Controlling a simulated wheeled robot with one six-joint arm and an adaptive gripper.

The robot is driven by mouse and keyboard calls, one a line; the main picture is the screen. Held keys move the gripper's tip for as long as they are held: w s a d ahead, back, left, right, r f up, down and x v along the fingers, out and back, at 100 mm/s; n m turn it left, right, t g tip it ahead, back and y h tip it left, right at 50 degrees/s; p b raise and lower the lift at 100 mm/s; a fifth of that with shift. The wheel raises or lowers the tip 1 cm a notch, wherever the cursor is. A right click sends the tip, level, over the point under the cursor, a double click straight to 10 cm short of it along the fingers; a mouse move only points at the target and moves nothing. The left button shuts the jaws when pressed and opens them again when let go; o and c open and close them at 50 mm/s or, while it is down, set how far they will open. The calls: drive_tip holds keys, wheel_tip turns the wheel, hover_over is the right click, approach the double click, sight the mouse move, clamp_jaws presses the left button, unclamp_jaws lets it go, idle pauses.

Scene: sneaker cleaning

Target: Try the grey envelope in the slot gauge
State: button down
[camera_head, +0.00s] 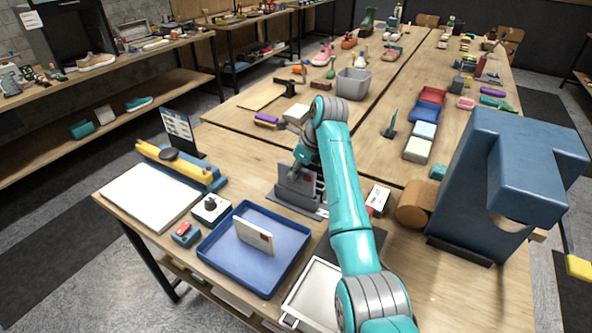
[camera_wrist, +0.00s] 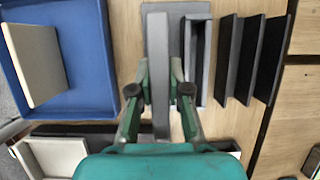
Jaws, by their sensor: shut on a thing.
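The grey envelope (camera_wrist: 156,50) shows edge-on in the wrist view as a thin upright grey strip. My gripper (camera_wrist: 159,90) is shut on it, with one finger on each side. In the head view my gripper (camera_head: 297,172) is at the gauge (camera_head: 302,206), and my arm partly hides both.
A blue tray (camera_head: 222,246) holds a cream envelope (camera_head: 254,236) standing on edge, left of the gauge. A white box (camera_head: 376,199) lies right of my arm. A yellow-and-blue device (camera_head: 178,165), a white board (camera_head: 148,194) and a large blue machine (camera_head: 520,160) flank the area.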

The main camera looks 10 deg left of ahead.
drive_tip(key=shift+r, duration=0.1)
drive_tip(key=shift+r, duration=2.9)
